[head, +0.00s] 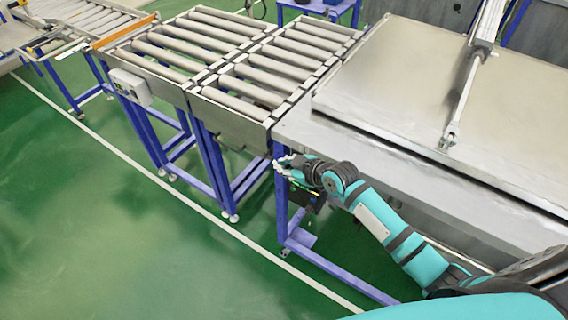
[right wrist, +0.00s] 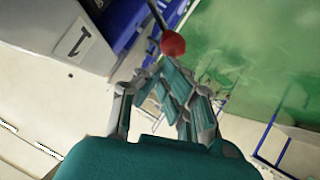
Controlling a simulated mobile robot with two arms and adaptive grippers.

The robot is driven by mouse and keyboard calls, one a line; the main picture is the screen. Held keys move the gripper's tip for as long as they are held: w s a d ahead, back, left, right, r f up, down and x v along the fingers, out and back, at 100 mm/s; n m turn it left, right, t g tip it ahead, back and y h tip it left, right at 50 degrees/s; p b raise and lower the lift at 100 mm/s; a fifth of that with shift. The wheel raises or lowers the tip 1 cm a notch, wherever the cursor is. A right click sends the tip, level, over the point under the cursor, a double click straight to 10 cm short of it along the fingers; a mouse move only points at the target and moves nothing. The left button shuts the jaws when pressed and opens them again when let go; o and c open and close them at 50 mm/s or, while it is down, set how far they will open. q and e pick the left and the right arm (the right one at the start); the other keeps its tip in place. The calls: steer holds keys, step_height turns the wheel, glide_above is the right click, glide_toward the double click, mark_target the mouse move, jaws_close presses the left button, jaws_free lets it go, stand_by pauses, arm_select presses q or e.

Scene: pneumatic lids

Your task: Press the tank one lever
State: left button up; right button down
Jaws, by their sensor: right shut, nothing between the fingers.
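The tank one lever is a dark rod with a red knob (right wrist: 172,43) in the right wrist view. A plate marked "1" (right wrist: 73,42) is to its left. My right gripper (right wrist: 170,84) is shut and empty, its fingertips just below the red knob in the picture; I cannot tell whether they touch it. In the head view, my right gripper (head: 284,164) is at the front left corner of the metal tank (head: 370,155), and the lever cannot be made out there. The tank's flat lid (head: 400,70) is down. My left gripper is not in view.
A roller conveyor (head: 262,75) on blue legs adjoins the tank on the left. A pneumatic cylinder rod (head: 462,100) reaches down to the lid. A grey control box (head: 130,86) hangs on the conveyor's front. The green floor (head: 120,220) in front is clear.

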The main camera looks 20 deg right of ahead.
steer(key=shift+s+a+f, duration=0.2)
steer(key=shift+a+f, duration=0.1)
steer(key=shift+f, duration=0.05)
steer(key=shift+n, duration=0.3)
step_height(320, 180, down, 12)
steer(key=s+a+n+t+h+b, duration=0.2)
steer(key=n+t+b, duration=0.3)
steer(key=b, duration=0.8)
steer(key=shift+a+r+n+t+h+b, duration=0.15)
steer(key=shift+a+n+t+h+b, duration=0.15)
steer(key=shift+n+h, duration=0.4)
